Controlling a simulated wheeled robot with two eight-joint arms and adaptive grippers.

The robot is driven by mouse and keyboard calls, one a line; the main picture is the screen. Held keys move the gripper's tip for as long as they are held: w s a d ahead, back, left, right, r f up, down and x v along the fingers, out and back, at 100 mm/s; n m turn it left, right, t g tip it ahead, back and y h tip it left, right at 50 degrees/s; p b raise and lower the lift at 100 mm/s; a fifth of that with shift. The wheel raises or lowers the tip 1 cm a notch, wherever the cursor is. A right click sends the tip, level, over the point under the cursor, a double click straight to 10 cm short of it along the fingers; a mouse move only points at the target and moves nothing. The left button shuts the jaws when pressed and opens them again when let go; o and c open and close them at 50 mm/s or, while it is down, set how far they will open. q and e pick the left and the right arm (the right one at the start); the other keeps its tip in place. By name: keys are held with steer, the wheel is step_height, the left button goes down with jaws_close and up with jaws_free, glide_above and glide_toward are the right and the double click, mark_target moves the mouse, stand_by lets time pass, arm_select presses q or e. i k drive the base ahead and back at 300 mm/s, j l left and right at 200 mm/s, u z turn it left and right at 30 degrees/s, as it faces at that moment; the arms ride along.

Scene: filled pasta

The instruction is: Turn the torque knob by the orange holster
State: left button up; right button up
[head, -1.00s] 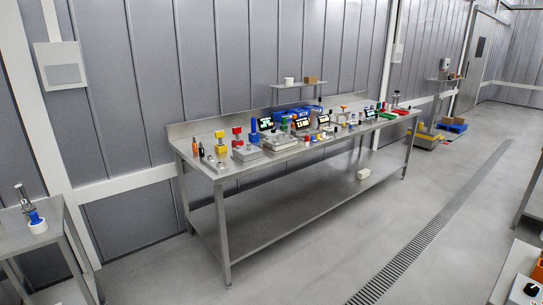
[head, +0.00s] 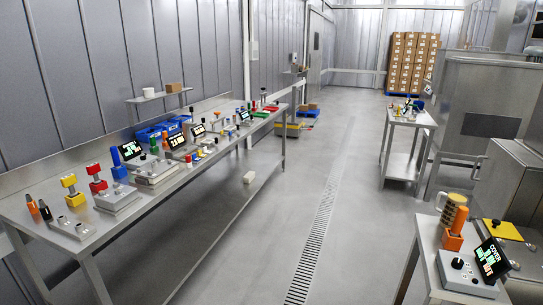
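An orange holster (head: 453,240) stands on a steel table at the lower right of the head view. A ribbed orange-tan tool (head: 459,219) with a pale loop-shaped part sits upright in it. Just in front of the holster is a grey control box (head: 468,283) with a black round knob (head: 458,263) on its top. A tilted black screen (head: 492,260) with green and white marks stands to the right of the knob. The knob's pointer is too small to read. Neither of my grippers shows in the head view.
A long steel bench (head: 150,205) with several coloured fixtures and screens runs along the left wall. A smaller table (head: 408,119) and large steel machines (head: 488,105) stand at the right. The floor with a drain grate (head: 318,225) is open between them.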

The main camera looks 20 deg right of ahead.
mark_target(457, 264)
steer(key=i+z, duration=0.15)
steer(key=z, duration=0.35)
steer(key=i+z, duration=0.2)
steer(key=z, duration=0.3)
steer(key=i+z, duration=0.2)
steer(key=z, duration=0.25)
steer(key=i+j+z, duration=0.15)
steer(key=z, duration=0.35)
steer(key=i+j+z, duration=0.1)
steer(key=z, duration=0.4)
steer(key=i+j+z, duration=0.4)
steer(key=k+j, duration=0.05)
steer(key=k, duration=0.05)
